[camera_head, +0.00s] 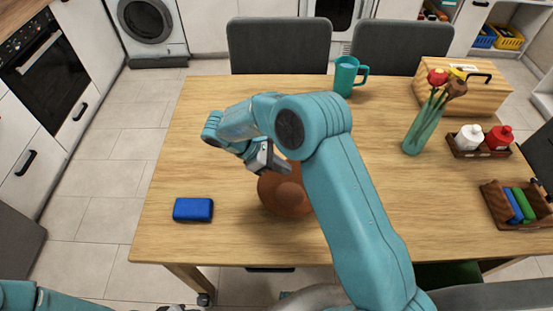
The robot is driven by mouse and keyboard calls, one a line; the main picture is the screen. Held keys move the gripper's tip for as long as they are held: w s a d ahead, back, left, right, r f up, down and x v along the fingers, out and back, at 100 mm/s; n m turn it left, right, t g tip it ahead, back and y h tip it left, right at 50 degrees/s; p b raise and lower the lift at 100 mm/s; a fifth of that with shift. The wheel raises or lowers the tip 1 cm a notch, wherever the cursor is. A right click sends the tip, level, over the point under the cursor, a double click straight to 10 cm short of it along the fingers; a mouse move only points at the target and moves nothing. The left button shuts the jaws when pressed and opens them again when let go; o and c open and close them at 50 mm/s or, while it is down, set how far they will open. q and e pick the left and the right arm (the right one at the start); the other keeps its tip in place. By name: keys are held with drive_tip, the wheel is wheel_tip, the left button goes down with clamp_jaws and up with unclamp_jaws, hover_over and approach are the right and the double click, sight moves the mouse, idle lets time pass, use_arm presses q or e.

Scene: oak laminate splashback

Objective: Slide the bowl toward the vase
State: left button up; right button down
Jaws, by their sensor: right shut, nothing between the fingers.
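The brown bowl (287,198) sits on the wooden table left of centre, partly covered by my right arm and gripper. The vase (419,128) is a green-blue glass one with red and brown flowers, standing upright on the right half of the table. My right gripper (272,166) is shut and empty at the bowl's far left edge in the picture. I cannot tell whether it touches the bowl. Only a link of my left arm shows at the lower left corner; its gripper is not clearly visible.
A blue block (193,209) lies left of the bowl. A teal mug (346,76) stands at the back. A wooden box (468,95), a bottle caddy (480,151) and a small crate (497,207) stand at the right. Visible tabletop (385,180) between bowl and vase is bare beside my arm.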

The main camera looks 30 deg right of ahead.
sight(303, 187)
drive_tip(key=p+x, duration=0.1)
drive_tip(key=x, duration=0.4)
drive_tip(key=shift+f, duration=0.25)
drive_tip(key=shift+s+d+r+p, duration=0.1)
drive_tip(key=shift+s+d+p, duration=0.1)
drive_tip(key=shift+s+d, duration=0.3)
drive_tip(key=shift+s+d+r+p, duration=0.1)
drive_tip(key=shift+s+d+p, duration=0.15)
drive_tip(key=shift+d, duration=0.45)
drive_tip(key=shift+s+d, duration=0.3)
drive_tip(key=shift+d+f, duration=0.1)
drive_tip(key=shift+f, duration=0.05)
drive_tip(key=shift+d, duration=0.1)
drive_tip(key=s+d+b, duration=0.1)
drive_tip(key=s+d, duration=0.2)
drive_tip(key=d, duration=0.3)
drive_tip(key=s+d+b, duration=0.2)
drive_tip(key=s+d, duration=0.2)
drive_tip(key=d, duration=0.2)
drive_tip(key=s+d+b, duration=0.2)
drive_tip(key=s+d, duration=0.2)
drive_tip(key=d, duration=0.2)
drive_tip(key=shift+s+d+f, duration=0.1)
drive_tip(key=shift+s+d, duration=0.05)
drive_tip(key=shift+d, duration=0.05)
drive_tip(key=shift+s+d, duration=0.15)
drive_tip(key=shift+d, duration=0.15)
